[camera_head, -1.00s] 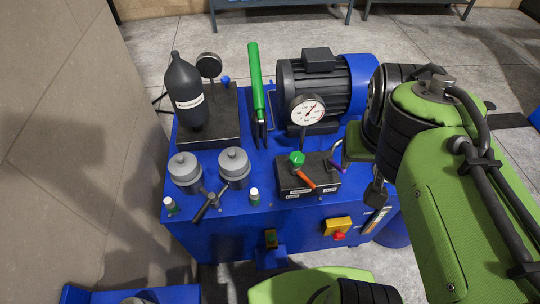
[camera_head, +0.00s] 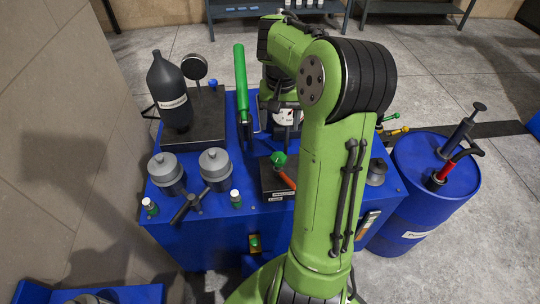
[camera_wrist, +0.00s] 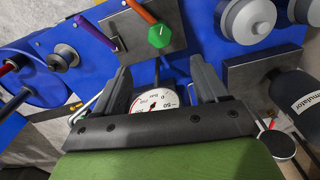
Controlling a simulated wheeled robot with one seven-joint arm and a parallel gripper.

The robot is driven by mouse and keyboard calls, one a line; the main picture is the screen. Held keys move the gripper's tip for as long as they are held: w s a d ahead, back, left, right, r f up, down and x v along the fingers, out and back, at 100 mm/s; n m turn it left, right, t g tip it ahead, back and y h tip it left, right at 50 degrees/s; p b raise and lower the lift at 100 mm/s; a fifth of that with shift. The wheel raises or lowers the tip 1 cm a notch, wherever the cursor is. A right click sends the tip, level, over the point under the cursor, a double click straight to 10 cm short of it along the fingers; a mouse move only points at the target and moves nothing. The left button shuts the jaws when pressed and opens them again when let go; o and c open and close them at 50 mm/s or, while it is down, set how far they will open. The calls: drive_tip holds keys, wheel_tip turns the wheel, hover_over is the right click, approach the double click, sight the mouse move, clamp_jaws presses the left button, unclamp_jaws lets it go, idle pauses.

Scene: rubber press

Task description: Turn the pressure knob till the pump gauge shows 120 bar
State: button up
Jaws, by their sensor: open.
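A green faceted knob (camera_head: 278,158) sits on a dark block (camera_head: 269,180) at the front of the blue press unit, beside an orange lever (camera_head: 287,178). In the wrist view the green knob (camera_wrist: 160,36) and orange lever (camera_wrist: 140,12) lie beyond my fingertips. A round white gauge (camera_head: 287,115) stands behind the block, partly covered by my arm. In the wrist view the gauge (camera_wrist: 153,101) shows between my finger bases, partly cut off by my gripper's body; its reading is too small to tell. My gripper (camera_wrist: 160,65) is open, its fingers apart from the green knob.
A black accumulator bottle (camera_head: 172,90) and a green upright handle (camera_head: 240,85) stand left of my arm. A blue drum (camera_head: 425,200) with a hand pump stands right. My arm hides the motor.

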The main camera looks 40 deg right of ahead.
sight(279, 157)
wheel_tip(279, 157, down, 14)
drive_tip(key=b, duration=0.4)
drive_tip(key=shift+r+b, duration=0.1)
drive_tip(key=shift+b, duration=0.2)
drive_tip(key=shift+c, duration=0.3)
drive_tip(key=c, duration=1)
